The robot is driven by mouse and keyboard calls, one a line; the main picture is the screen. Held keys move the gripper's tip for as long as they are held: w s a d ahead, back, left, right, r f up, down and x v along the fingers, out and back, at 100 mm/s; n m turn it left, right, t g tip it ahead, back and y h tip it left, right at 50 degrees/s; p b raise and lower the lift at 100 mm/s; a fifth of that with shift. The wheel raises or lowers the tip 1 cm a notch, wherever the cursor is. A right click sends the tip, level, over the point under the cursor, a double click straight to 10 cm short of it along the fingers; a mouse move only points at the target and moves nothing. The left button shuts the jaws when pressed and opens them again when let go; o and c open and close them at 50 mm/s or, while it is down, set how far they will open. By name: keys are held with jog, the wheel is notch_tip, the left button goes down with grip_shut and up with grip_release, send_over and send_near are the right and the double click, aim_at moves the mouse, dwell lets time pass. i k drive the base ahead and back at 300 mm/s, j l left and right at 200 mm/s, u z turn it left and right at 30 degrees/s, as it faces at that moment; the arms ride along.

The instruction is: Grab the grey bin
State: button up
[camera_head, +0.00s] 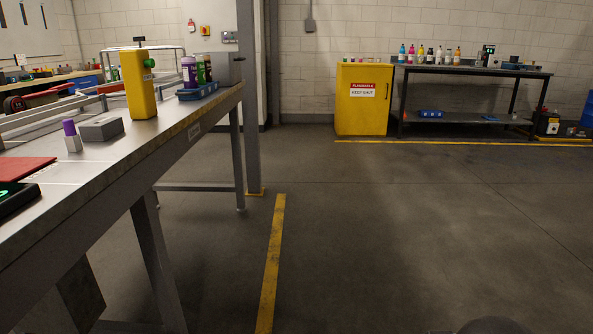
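No thing that I can clearly tell is a grey bin shows in the head view. A low grey box (102,129) sits on the workbench at left, beside a small purple-capped bottle (71,136). Another grey box-like thing (227,69) stands at the bench's far end, behind a blue tray (197,92) with bottles; I cannot tell whether either is a bin. My gripper is not in view. A dark rounded shape shows at the bottom edge, too cut off to identify.
The metal workbench (150,133) fills the left side, with a yellow upright device (138,85) on it. Open floor (400,240) lies ahead and right, with a yellow line (271,262). A yellow cabinet (363,115) and a bottle-topped table (470,69) stand at the back wall.

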aim_at(226, 67)
jog(key=i, duration=1.1)
jog(key=i+l+u, duration=0.1)
jog(key=i, duration=1)
